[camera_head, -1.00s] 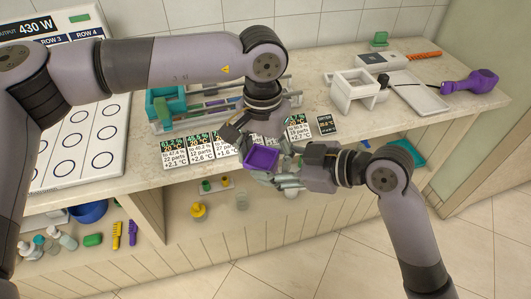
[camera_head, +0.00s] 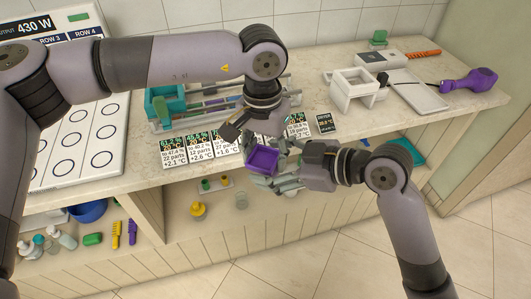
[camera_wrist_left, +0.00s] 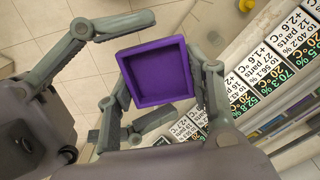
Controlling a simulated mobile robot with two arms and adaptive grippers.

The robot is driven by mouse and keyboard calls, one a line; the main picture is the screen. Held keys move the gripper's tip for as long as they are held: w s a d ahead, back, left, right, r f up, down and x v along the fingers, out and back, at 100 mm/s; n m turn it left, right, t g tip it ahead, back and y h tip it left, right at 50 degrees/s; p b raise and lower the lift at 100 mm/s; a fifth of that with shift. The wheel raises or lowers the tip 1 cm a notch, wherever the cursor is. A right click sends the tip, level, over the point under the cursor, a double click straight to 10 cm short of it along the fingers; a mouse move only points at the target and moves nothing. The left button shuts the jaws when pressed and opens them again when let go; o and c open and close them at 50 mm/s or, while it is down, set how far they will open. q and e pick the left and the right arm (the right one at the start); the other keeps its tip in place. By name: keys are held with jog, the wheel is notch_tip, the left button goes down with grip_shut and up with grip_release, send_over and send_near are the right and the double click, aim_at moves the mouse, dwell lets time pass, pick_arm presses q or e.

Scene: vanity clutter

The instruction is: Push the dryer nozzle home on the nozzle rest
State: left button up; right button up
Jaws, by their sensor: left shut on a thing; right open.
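A purple, square, open-topped piece, apparently the dryer nozzle (camera_head: 263,160), is held in the air in front of the counter edge. My left gripper (camera_wrist_left: 160,80) is shut on it, with fingers on two opposite sides in the left wrist view. The nozzle's hollow faces that camera (camera_wrist_left: 158,72). My right gripper (camera_head: 280,178) is open close around the nozzle from the right; I cannot tell whether its fingers touch it. A white frame-like stand, possibly the nozzle rest (camera_head: 355,88), stands empty on the counter at the right, well apart from both grippers.
A purple hair dryer (camera_head: 470,82) lies at the counter's right beside a white tray (camera_head: 420,97). Label cards (camera_head: 174,151) line the front edge. A teal bin (camera_head: 165,103) and rack stand behind my left arm. Shelves below hold bottles and brushes.

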jog(key=v, duration=1.2)
jog(key=w+d+f+m+t+h, duration=0.1)
jog(key=w+d+f+m+h, duration=0.1)
jog(key=w+d+f+m, duration=0.35)
jog(key=w+d+f+m+t+h, duration=0.25)
jog(key=w+f, duration=0.35)
jog(key=f, duration=0.4)
jog(key=s+d+f+m+g+h, duration=0.1)
jog(key=s+d+f+m+h, duration=0.15)
jog(key=f, duration=1.05)
jog(key=s+d+f+m+g+h, duration=0.1)
jog(key=d+f+m, duration=0.25)
jog(key=f, duration=0.85)
jog(key=s+d+f+g+h, duration=0.2)
jog(key=s+f+g+h, duration=0.1)
jog(key=s+f, duration=1.3)
jog(key=s+a+f+g, duration=0.1)
jog(key=s+f, duration=0.3)
jog(key=s, duration=0.4)
jog(key=s+a+f+n+g, duration=0.1)
jog(key=s+f, duration=0.3)
jog(key=s, duration=0.4)
jog(key=s+a+f+g, duration=0.1)
jog(key=s+f, duration=0.3)
jog(key=s, duration=0.4)
jog(key=shift+s+a+f+n, duration=0.2)
jog(key=shift+a+f+n, duration=0.15)
jog(key=shift+a, duration=0.2)
